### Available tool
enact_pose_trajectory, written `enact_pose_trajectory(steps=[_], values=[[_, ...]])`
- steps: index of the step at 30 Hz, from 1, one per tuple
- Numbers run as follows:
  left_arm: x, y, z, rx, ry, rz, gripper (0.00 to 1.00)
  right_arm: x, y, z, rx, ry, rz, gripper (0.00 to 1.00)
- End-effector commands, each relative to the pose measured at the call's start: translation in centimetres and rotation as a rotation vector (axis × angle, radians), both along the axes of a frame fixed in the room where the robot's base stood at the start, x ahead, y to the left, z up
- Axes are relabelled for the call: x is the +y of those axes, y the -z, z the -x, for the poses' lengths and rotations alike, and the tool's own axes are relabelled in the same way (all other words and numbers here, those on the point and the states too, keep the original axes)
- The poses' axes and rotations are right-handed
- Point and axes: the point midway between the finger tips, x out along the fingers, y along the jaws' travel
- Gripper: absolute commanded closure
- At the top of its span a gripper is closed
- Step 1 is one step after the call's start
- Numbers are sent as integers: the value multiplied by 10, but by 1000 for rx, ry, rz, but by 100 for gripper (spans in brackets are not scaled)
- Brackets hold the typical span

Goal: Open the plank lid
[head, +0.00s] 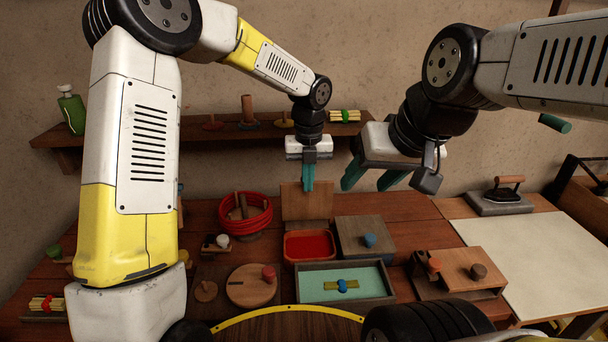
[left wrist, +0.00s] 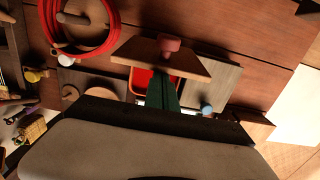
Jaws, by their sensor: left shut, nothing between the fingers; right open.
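The wooden plank lid (head: 306,201) stands raised, roughly upright, at the back edge of a box with a red inside (head: 309,245). In the left wrist view the lid (left wrist: 190,62) is seen from above with a pinkish-red knob (left wrist: 168,45) on its far face. My left gripper (head: 308,188) is shut and empty, fingers pointing down by the lid's upper part; I cannot tell whether they touch it. The fingers also show in the left wrist view (left wrist: 162,92), partly covering the red inside. My right gripper (head: 372,182) is open and empty, above and right of the lid.
A grey-brown lid with a blue knob (head: 368,240) is right of the red-lined box. A green-floored tray (head: 374,286) is in front. A red coil (head: 246,216) is to the left. A wall shelf (head: 232,136) runs behind the arms.

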Motion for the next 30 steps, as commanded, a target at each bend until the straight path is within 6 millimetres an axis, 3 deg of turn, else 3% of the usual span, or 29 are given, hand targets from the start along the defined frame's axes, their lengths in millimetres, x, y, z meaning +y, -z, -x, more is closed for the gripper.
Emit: enact_pose_trajectory(steps=[8,23,26,30], values=[[1,-7,-7,-22,-4,6,100,0,0,0,0,0,0,48],[0,-75,3,-9,-4,2,100,0,0,0,0,0,0,48],[7,-84,8,-17,-61,5,100,0,0,0,0,0,0,48],[35,-107,26,-61,-346,31,100,0,0,0,0,0,0,48]])
